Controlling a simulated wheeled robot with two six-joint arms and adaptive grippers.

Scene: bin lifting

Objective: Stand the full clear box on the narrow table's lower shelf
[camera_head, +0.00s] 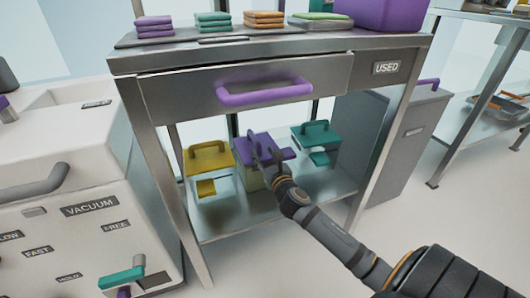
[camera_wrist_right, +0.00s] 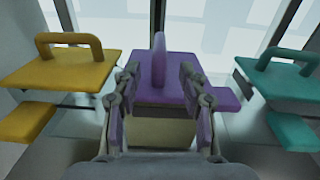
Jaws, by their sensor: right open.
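A clear box with a purple lid (camera_head: 250,144) stands upright on the lower shelf (camera_head: 225,222) of the narrow metal table, between two other lidded boxes. Its visible lower part looks pale yellowish; I cannot tell how full it is. My right gripper (camera_head: 267,158) reaches in at this box. In the right wrist view the open fingers of the right gripper (camera_wrist_right: 160,82) are on either side of the upright purple handle (camera_wrist_right: 158,60), with gaps to it. The gripper hides part of the box's front. My left gripper is not in view.
A yellow-lidded box (camera_head: 207,155) stands left of it and a teal-lidded box (camera_head: 316,134) right. A drawer with a purple handle (camera_head: 264,93) hangs above. Table legs flank the shelf. A white vacuum machine (camera_head: 60,190) is at left, a grey bin (camera_head: 415,135) at right.

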